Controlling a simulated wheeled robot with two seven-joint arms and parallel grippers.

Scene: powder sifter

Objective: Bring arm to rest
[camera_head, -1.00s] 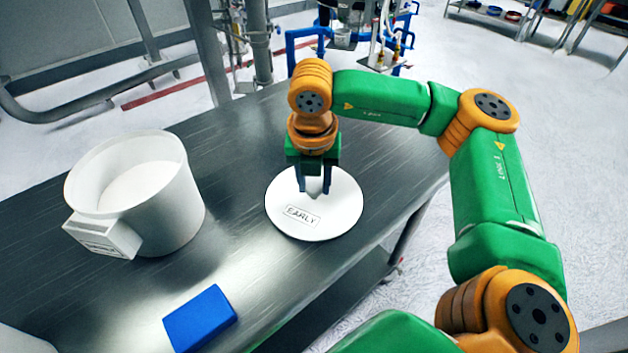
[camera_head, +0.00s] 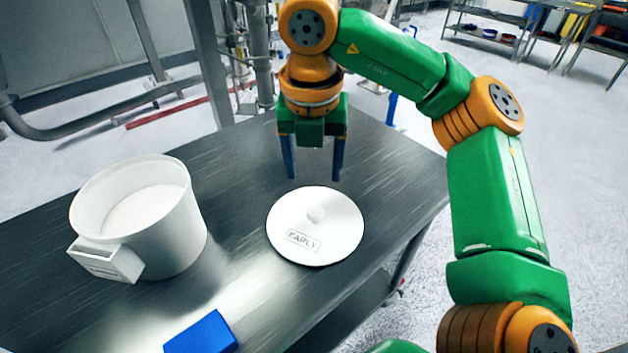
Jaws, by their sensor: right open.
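My right gripper (camera_head: 313,176) is open and empty, its two blue fingers pointing down. It hangs above the table, just behind and above the white round lid (camera_head: 300,255). The lid lies flat on the table with a small knob in its middle and a label reading EARLY. Nothing is between the fingers, and the knob shows clear of them. My left gripper is not in the view.
A white tub (camera_head: 165,235) with a boxy handle and white contents stands at the left of the dark metal table (camera_head: 230,165). A blue block (camera_head: 203,335) lies at the front edge of the picture. The table is bare between tub and lid.

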